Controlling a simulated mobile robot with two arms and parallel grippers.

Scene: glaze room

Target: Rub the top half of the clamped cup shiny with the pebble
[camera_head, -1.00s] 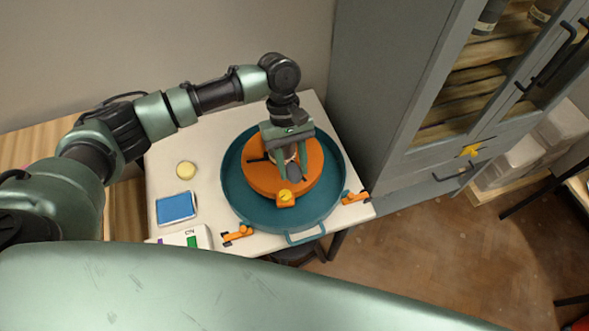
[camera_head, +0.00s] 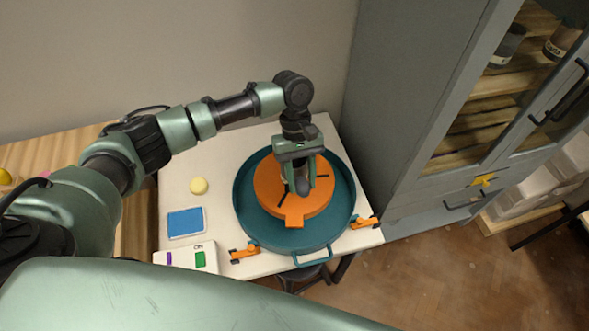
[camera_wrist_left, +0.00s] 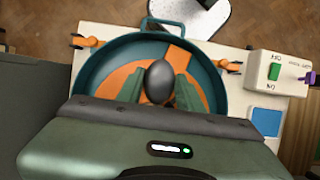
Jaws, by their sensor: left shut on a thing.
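My left gripper (camera_head: 302,186) comes down from above over the orange wheel disc (camera_head: 266,180), inside the teal basin (camera_head: 343,215). It is shut on a smooth dark grey pebble (camera_head: 303,187). In the left wrist view the pebble (camera_wrist_left: 159,82) sits between the two green fingers, above the orange disc (camera_wrist_left: 118,74). The cup is hidden behind the gripper and pebble, so I cannot tell whether the pebble touches it. Dark slots show on the disc, and an orange block (camera_head: 294,219) sticks out at its front. My right gripper is not in view.
Left of the basin on the pale table (camera_head: 222,160) are a round yellow sponge (camera_head: 198,186), a blue pad (camera_head: 186,222) and a white switch box (camera_head: 185,257). Orange clamps (camera_head: 244,253) (camera_head: 364,222) sit at the basin's front. A grey cabinet (camera_head: 395,130) stands close on the right.

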